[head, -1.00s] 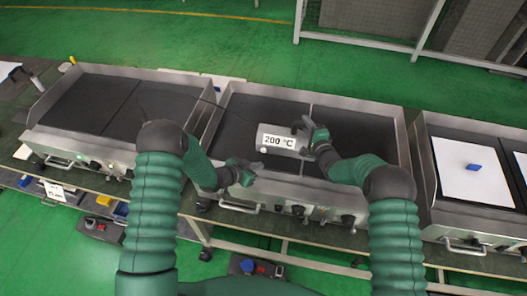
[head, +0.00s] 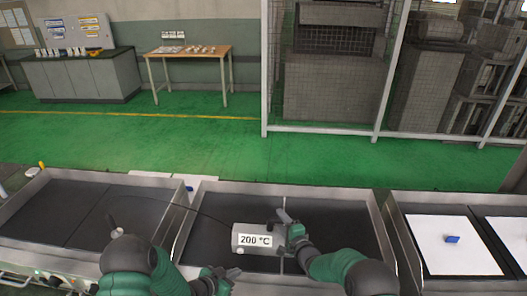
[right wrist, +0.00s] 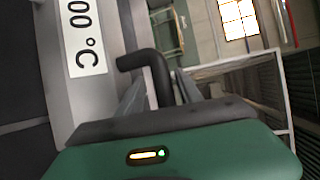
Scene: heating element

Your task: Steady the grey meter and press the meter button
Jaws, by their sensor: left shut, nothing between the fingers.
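The grey meter (head: 245,230), a box with a white "200 °C" label, is over the middle griddle in the head view; its labelled side also shows at the left of the right wrist view (right wrist: 60,105). A small pale round button (head: 240,251) shows at its lower left edge. My right gripper (head: 290,230) is at the meter's right side, with its fingers around the black bent handle (right wrist: 150,62). My left gripper (head: 232,272) is shut and empty, below and left of the meter, apart from the button.
A thin dark cable (head: 185,209) runs left from the meter across the left griddle (head: 60,205). The right griddle holds white sheets (head: 455,262) and a blue block (head: 452,239). Raised metal walls separate the griddles. Green floor, a wooden table (head: 190,52) and a fenced area lie beyond.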

